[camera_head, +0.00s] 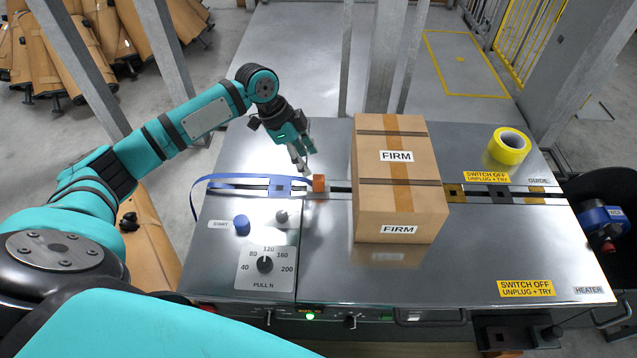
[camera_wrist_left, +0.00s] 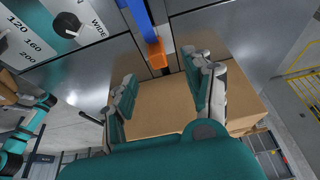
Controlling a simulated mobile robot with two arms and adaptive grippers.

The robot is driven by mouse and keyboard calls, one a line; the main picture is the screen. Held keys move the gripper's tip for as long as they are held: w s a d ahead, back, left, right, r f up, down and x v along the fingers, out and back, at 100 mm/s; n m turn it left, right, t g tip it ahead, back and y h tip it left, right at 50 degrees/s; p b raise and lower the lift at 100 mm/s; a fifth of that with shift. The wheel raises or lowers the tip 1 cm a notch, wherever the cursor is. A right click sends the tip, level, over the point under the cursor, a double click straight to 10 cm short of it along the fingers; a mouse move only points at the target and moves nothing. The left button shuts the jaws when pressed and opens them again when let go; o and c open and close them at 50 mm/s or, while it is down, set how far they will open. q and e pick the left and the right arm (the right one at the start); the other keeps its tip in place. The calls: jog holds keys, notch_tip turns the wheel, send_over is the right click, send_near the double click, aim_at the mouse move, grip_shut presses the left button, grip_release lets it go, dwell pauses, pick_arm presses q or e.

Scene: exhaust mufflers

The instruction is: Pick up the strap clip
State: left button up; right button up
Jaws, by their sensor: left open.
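The strap clip is a small orange block (camera_head: 318,183) at the end of the blue strap (camera_head: 235,181), over the slot in the steel machine top. In the left wrist view the orange clip (camera_wrist_left: 156,54) lies just beyond the fingertips, with the blue strap (camera_wrist_left: 137,18) running away from it. My left gripper (camera_head: 302,163) is just behind and above the clip. In the left wrist view it (camera_wrist_left: 162,75) is open, its fingers spread apart with nothing between them. My right gripper is not in view.
A brown carton (camera_head: 395,215) marked FIRM stands close to the right of the clip. A yellow tape roll (camera_head: 509,148) lies at the right rear of the machine top (camera_head: 325,255). A blue button (camera_head: 241,224) and a dial (camera_head: 265,264) are at the left front.

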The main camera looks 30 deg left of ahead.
aim_at(315, 177)
pick_arm(q)
jog(key=x, duration=0.8)
jog(key=shift+s+f, duration=0.25)
grip_shut()
